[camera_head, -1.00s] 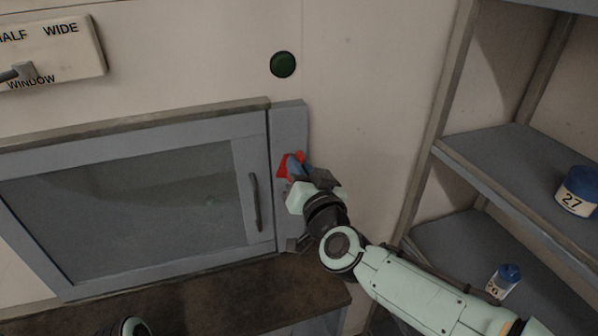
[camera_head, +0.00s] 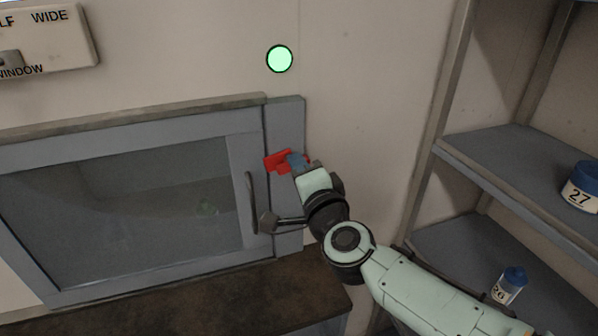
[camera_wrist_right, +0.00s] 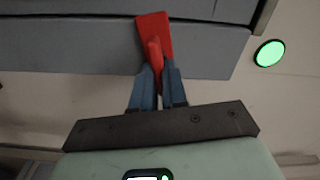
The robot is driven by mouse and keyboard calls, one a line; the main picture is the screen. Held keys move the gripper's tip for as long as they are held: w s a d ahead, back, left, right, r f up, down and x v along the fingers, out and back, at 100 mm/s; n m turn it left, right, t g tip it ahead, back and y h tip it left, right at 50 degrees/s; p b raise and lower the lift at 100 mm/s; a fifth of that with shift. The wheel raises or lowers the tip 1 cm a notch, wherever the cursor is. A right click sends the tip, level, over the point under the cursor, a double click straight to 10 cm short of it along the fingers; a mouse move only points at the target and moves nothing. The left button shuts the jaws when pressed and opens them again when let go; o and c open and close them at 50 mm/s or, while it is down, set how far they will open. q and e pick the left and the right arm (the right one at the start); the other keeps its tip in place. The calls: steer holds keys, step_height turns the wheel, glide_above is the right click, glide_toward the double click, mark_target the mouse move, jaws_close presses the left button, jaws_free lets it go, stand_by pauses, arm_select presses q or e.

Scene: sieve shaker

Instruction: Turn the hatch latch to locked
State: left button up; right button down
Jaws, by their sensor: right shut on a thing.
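The red hatch latch (camera_head: 276,160) sits on the grey frame strip to the right of the hatch (camera_head: 110,215). It now points left, lying roughly level, with its end near the hatch's right edge. My right gripper (camera_head: 298,161) comes from the lower right and is shut on the latch. In the right wrist view the blue fingers (camera_wrist_right: 159,72) close around the narrow part of the red latch (camera_wrist_right: 154,32), whose wide end shows beyond them. The fingers hide part of the latch. The round lamp (camera_head: 279,59) above the hatch glows bright green. My left gripper is out of view.
The hatch has a dark bar handle (camera_head: 251,202) near its right side and looks closed. A brown ledge (camera_head: 220,297) runs below it. Shelves (camera_head: 500,160) at the right hold a jar marked 27 (camera_head: 581,188) and a small bottle (camera_head: 510,286). A switch panel (camera_head: 80,45) is at the upper left.

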steer(key=shift+f+m+b, duration=0.1)
steer(key=shift+m+b, duration=0.3)
steer(key=shift+m, duration=0.9)
steer(key=c, duration=1.2)
jaws_free()
steer(key=shift+o, duration=0.2)
steer(key=v, duration=1.3)
steer(key=shift+s+b, duration=0.15)
steer(key=shift+b, duration=0.15)
